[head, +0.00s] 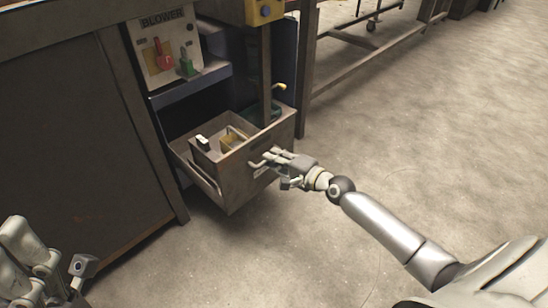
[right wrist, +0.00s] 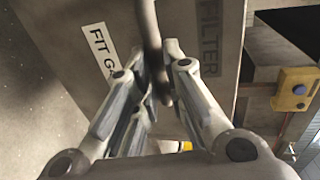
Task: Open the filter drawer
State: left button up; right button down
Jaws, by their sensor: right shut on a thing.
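The filter drawer (head: 240,184) is a brown-grey metal drawer low in the bench. In the head view it stands pulled out, with its inside showing from above. My right gripper (head: 268,160) is at its front, shut on the drawer handle (head: 254,164). The right wrist view shows the curved grey handle (right wrist: 152,38) between the fingers (right wrist: 160,82). The drawer front (right wrist: 205,25) bears labels, one reading "FILTER", partly hidden by the handle and fingers. My left gripper (head: 50,262) is at the lower left, away from the drawer and cut by the frame edge.
A blower panel (head: 166,50) with a red and a green control is above the drawer. A yellow box (head: 264,11) with a blue button is at the top. A dark cabinet side (head: 80,140) stands left. The floor (head: 430,110) to the right is clear.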

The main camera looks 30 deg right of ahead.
jog(key=c, duration=1.5)
grip_release()
jog(key=v, duration=1.2)
